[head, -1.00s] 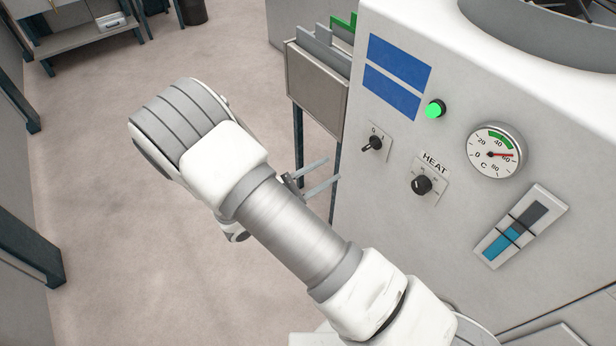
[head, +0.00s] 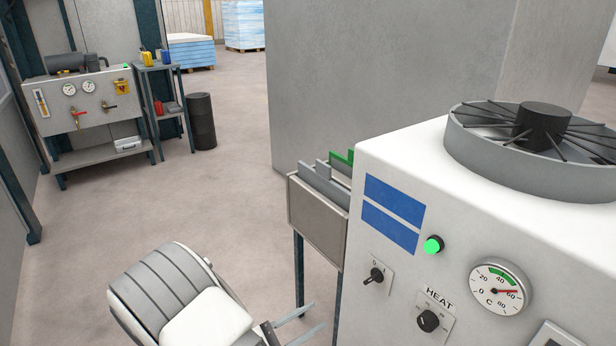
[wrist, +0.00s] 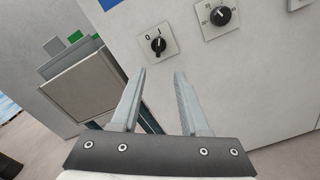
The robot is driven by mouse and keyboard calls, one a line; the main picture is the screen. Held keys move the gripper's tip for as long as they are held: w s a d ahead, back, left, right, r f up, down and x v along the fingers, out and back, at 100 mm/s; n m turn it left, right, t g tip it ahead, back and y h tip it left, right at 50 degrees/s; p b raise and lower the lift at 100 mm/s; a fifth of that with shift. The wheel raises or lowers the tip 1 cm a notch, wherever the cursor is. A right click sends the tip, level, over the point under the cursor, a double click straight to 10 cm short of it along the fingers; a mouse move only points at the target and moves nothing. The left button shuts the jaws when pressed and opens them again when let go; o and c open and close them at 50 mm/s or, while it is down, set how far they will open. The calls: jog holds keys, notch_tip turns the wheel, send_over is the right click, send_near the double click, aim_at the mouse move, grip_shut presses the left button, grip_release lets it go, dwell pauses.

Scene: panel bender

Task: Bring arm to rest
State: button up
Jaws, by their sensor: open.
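My gripper (head: 297,325) is at the lower middle of the head view, partly cut off by the bottom edge. In the wrist view its two fingers (wrist: 160,100) stand apart with nothing between them. They point toward the front of a white machine cabinet (head: 440,220), below its knobs, and I see no contact. The cabinet carries a rotary switch (head: 374,277), a HEAT knob (head: 428,321), a lit green lamp (head: 433,245) and a round gauge (head: 498,288). The switch (wrist: 158,45) and HEAT knob (wrist: 220,15) also show in the wrist view.
A bin on legs (head: 318,222) holding upright plates stands left of the cabinet, close to my gripper. A fan (head: 540,140) tops the cabinet. At the back left are a gauge bench (head: 95,110), a small shelf (head: 160,110) and a black drum (head: 202,121). The floor between is clear.

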jog(key=s+d+r+m+g+y, duration=0.4)
jog(key=d+r+m+g, duration=0.15)
jog(key=d+r, duration=0.2)
jog(key=s+d+r+m+g+y, duration=0.4)
jog(key=s+d+r+m+g, duration=0.15)
jog(key=r+m, duration=0.2)
jog(key=s+d+r+m+t+y, duration=0.1)
jog(key=s+r+m+t+y, duration=0.55)
jog(key=r, duration=0.45)
notch_tip(320, 180, up, 16)
jog(key=p, duration=1.7)
jog(key=shift+n, duration=0.35)
jog(key=shift+d, duration=0.15)
